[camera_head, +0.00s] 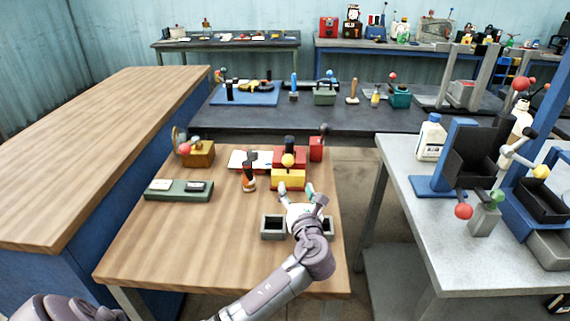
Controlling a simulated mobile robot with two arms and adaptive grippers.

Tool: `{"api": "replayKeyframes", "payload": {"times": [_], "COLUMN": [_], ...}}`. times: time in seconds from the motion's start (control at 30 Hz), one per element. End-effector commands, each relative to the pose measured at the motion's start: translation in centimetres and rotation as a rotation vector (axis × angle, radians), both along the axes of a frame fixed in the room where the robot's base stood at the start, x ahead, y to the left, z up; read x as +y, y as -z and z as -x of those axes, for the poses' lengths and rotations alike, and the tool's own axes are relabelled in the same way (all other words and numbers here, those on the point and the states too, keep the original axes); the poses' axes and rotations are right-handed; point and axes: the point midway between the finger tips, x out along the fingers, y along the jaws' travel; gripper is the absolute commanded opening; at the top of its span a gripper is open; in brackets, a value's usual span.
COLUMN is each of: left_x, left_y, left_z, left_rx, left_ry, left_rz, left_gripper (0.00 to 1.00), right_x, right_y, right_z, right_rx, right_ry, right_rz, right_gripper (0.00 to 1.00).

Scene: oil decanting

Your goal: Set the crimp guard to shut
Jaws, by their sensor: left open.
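No part is clearly marked as the crimp guard. A red and yellow device (288,180) with a black knob and a yellow ball stands at the middle back of the near wooden table; it may carry the guard, but I cannot tell its setting. Another candidate is the brass-coloured box (198,155) with a round upright plate and a red ball, at the table's back left. My left gripper (302,194) is open, just in front of the red and yellow device and above a grey two-part tray (272,228), which it partly covers. My right gripper is not in view.
A green holder (178,193) lies at the table's left. The table's front left is clear. A grey bench (420,200) with blue stands is at right.

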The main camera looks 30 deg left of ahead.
Motion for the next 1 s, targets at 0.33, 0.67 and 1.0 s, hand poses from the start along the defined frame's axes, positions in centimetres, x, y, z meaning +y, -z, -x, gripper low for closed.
{"api": "replayKeyframes", "payload": {"times": [0.33, 0.67, 1.0], "left_x": [2.9, 7.5, 9.3], "left_y": [-0.1, 0.1, 0.2], "left_z": [-3.2, -8.1, -10.2], "left_rx": [0.005, 0.006, 0.005], "left_ry": [-0.001, -0.002, 0.001], "left_rz": [-0.017, -0.013, -0.011], "left_gripper": [0.63, 0.63, 0.63], "right_x": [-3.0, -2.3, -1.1], "right_y": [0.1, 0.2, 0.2], "right_z": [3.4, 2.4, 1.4], "right_rx": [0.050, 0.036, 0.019], "right_ry": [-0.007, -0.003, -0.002], "right_rz": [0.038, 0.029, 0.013], "right_gripper": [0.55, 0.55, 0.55]}}
